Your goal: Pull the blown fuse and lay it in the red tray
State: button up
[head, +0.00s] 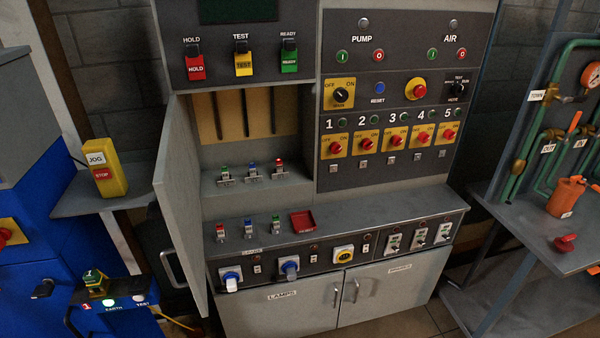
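I cannot tell from this view which one is blown. The small red tray (303,222) lies on the lower shelf, to the right of three more fuses, and looks empty. Those are a red-topped fuse (220,229), a blue-topped fuse (248,226) and a green-topped fuse (276,222). My gripper is not in view.
The cabinet door (180,195) stands open on the left of the fuses. Plugs and sockets (290,268) line the front panel below. A yellow JOG/STOP box (104,168) is on a side shelf at left. A pipe bench (540,235) stands at right.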

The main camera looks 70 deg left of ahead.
aim_at(279, 162)
jog(key=u, duration=0.05)
jog(key=i, duration=2.35)
jog(key=z, duration=2.05)
jog(key=k, duration=0.1)
jog(key=u, duration=4.1)
